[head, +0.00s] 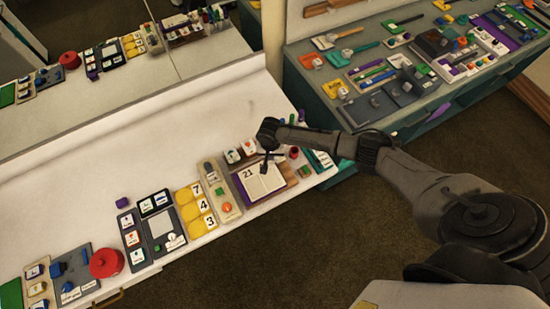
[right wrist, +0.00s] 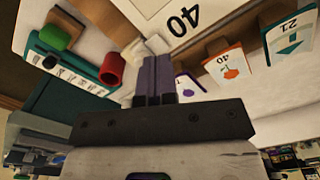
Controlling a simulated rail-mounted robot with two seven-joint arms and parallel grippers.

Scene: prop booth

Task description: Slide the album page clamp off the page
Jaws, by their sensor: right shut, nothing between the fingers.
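The open album (head: 262,178) lies near the right end of the white counter, with a purple cover edge and a page marked 21. In the right wrist view, a page marked 40 (right wrist: 175,18) shows at the top. My right gripper (head: 266,164) is over the far part of the album; its fingers (right wrist: 157,62) are shut and empty. A small pale block (right wrist: 157,44) shows at the fingertips, beside the page; I cannot tell whether it is the clamp or whether the fingers touch it. My left gripper is not in view.
Picture cards on wooden stands (right wrist: 228,62) are close to my right gripper, and a red cylinder (right wrist: 111,68) and teal tray (right wrist: 75,58) are on its other side. A tray with buttons (head: 222,192) stands left of the album. The counter's back left is clear.

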